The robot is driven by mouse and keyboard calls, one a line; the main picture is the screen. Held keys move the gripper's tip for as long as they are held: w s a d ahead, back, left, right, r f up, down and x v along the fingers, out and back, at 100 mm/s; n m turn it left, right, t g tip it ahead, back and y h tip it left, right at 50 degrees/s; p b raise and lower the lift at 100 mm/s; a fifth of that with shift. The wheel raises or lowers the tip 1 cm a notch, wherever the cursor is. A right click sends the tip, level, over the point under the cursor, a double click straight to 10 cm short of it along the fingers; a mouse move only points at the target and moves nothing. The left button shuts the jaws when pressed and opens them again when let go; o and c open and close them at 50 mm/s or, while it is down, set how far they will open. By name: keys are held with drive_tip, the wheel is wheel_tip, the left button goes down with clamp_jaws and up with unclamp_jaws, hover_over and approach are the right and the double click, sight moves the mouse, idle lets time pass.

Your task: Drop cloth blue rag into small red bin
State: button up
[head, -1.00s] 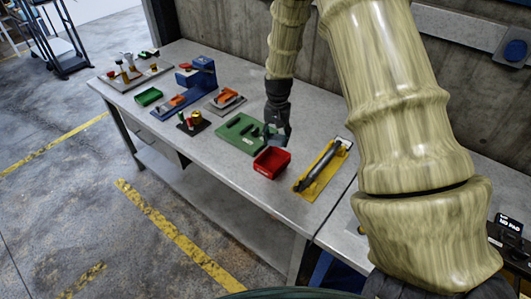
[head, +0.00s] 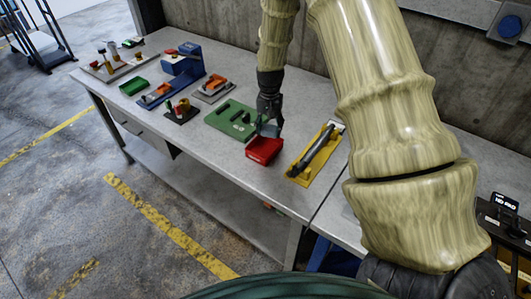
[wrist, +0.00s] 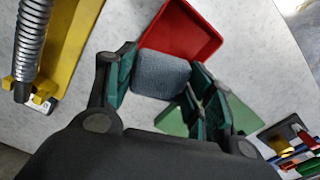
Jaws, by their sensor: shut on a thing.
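The blue rag (wrist: 161,76) is a grey-blue folded cloth between the fingers of my gripper (wrist: 158,92) in the wrist view. My gripper (head: 268,118) is shut on it, and the rag (head: 268,130) shows just below the fingers in the head view. The small red bin (head: 263,150) stands on the workbench, open at the top. The rag is at the bin's back edge in the head view and overlaps part of the bin (wrist: 195,32) in the wrist view. I cannot tell whether the rag touches the bin.
A green board (head: 226,117) lies left of the bin, and a yellow board with a dark tool (head: 297,170) lies to its right. A green bin (head: 133,87) and a blue machine (head: 190,62) stand farther left. The bench front edge is near the red bin.

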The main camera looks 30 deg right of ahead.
drive_tip(key=shift+f, duration=0.1)
drive_tip(key=o, duration=1)
wheel_tip(320, 180, up, 12)
drive_tip(key=shift+d, duration=0.1)
idle(0.5)
